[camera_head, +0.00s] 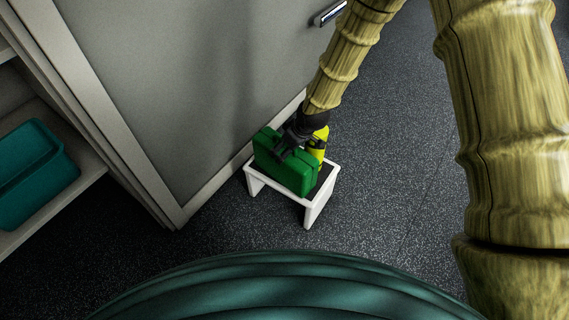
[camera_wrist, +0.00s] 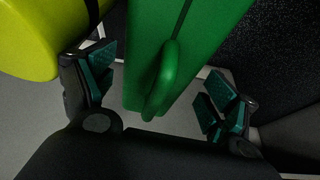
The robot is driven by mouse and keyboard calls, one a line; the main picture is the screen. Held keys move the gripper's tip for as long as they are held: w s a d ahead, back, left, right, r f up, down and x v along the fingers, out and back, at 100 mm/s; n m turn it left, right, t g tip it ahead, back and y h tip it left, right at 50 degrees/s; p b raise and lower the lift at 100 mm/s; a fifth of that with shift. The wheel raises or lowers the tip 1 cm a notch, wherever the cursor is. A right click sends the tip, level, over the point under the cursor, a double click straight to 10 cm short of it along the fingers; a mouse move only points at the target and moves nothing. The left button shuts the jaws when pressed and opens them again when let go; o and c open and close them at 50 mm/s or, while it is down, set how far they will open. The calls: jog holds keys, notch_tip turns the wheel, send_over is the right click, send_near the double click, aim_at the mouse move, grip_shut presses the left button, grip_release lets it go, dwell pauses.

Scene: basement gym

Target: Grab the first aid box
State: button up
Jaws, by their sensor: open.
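The first aid box is a green case (camera_head: 283,169) standing upright on a small white stool in the head view. In the wrist view the green box (camera_wrist: 172,50) fills the upper middle, with its rounded green handle (camera_wrist: 165,80) facing my gripper. My gripper (camera_head: 294,142) is at the top of the box in the head view. In the wrist view my gripper (camera_wrist: 158,98) is open, with one finger on each side of the box and handle. Gaps show between the fingers and the box. The box's lower part is hidden in the wrist view.
A yellow object (camera_head: 319,143) stands close behind the box on the white stool (camera_head: 316,203); in the wrist view it is at upper left, near the left finger. A grey door (camera_head: 190,90) is beside the stool. A shelf holds a teal bin (camera_head: 35,170). Floor to the right is clear.

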aim_at(285, 148)
jog(key=shift+b+x, duration=0.35)
jog(key=shift+x, duration=1.25)
jog(key=shift+w+r, duration=0.1)
jog(key=shift+r, duration=0.05)
jog(key=c, duration=1.7)
